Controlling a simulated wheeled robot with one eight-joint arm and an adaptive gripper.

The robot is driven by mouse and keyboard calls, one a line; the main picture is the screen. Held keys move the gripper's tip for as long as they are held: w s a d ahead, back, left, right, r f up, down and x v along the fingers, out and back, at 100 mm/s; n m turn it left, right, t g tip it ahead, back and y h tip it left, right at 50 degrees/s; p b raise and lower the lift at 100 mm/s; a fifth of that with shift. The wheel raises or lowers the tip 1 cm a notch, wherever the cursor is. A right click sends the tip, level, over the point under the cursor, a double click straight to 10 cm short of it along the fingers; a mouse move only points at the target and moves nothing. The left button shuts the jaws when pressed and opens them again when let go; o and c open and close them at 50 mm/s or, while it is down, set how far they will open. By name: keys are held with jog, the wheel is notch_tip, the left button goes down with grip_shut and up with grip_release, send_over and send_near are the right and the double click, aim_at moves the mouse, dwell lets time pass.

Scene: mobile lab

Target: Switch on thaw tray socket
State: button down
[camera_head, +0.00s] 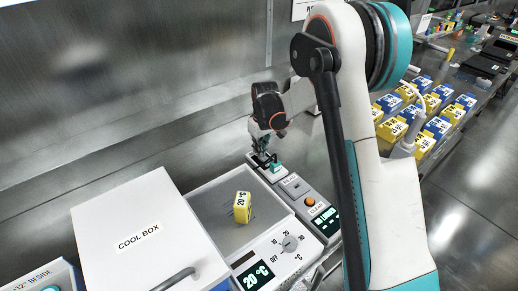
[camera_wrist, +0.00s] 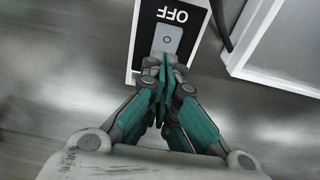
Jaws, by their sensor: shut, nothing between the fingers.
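In the wrist view a socket (camera_wrist: 147,40) with a black face and pale sides carries a grey rocker switch (camera_wrist: 170,40) and the word OFF, upside down. My gripper (camera_wrist: 162,72) is shut and empty, its teal fingertips overlapping the switch's near end. I cannot tell whether they touch it. In the head view my gripper (camera_head: 272,165) points down at the far end of a row of small units, largely hiding the socket there. The thaw tray (camera_head: 205,196) is the white unit beside this row, with a dial (camera_head: 290,243) and a 20 °C display.
A yellow 20 °C block (camera_head: 242,207) stands on the tray. The white cool box (camera_head: 147,240) is at left. A unit with an orange button (camera_head: 311,201) sits nearer in the row. Several blue and yellow blocks (camera_head: 415,108) stand at right. A metal wall rises behind.

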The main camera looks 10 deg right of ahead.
jog(key=shift+s+d+r, duration=0.2)
jog(key=shift+s+r, duration=0.15)
jog(key=shift+s, duration=0.15)
notch_tip(320, 180, up, 14)
jog(key=w+a+p, duration=0.1)
jog(key=w+p, duration=0.1)
jog(key=p, duration=0.3)
jog(key=shift+w+f, duration=0.15)
jog(key=shift+w, duration=0.1)
